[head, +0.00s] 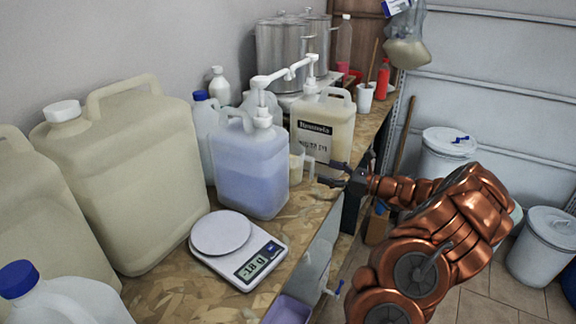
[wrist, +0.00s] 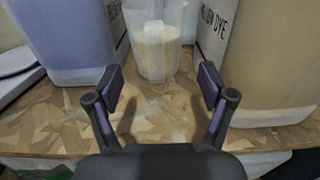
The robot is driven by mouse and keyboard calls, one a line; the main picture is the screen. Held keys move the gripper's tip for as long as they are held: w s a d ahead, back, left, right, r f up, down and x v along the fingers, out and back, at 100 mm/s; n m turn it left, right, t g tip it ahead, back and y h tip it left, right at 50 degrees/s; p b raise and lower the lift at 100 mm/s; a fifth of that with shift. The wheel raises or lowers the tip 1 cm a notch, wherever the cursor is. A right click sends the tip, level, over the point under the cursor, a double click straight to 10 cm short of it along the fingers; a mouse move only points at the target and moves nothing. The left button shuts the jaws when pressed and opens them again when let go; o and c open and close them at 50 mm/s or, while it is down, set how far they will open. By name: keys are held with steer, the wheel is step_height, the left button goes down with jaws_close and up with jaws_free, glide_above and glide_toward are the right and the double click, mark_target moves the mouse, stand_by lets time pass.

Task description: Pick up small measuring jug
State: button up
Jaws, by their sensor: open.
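The small measuring jug (wrist: 156,50) is translucent, with pale cream contents, and stands on the wooden worktop between two containers. In the head view the jug (head: 297,163) is partly hidden behind the blue-liquid container. My gripper (wrist: 162,85) is open and empty, its two fingers spread in front of the jug, with bare board between them and it. In the head view my gripper (head: 331,172) reaches in from the right at the worktop's edge, to the right of the jug.
A blue-liquid pump container (head: 252,172) stands left of the jug. A cream labelled pump container (head: 325,130) stands close on its other side. A digital scale (head: 237,247) lies nearer on the worktop. Large jerrycans (head: 125,175) fill the left.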

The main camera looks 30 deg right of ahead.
mark_target(313, 167)
steer(key=p+x, duration=0.1)
steer(key=x, duration=0.2)
steer(key=p+x, duration=0.1)
steer(key=x, duration=0.3)
steer(key=shift+a+r+p, duration=0.2)
steer(key=shift+a+p, duration=0.2)
steer(key=shift+w+a+f, duration=0.1)
steer(key=shift+w+a, duration=0.05)
steer(key=shift+w, duration=0.2)
jaws_close()
stand_by(0.4)
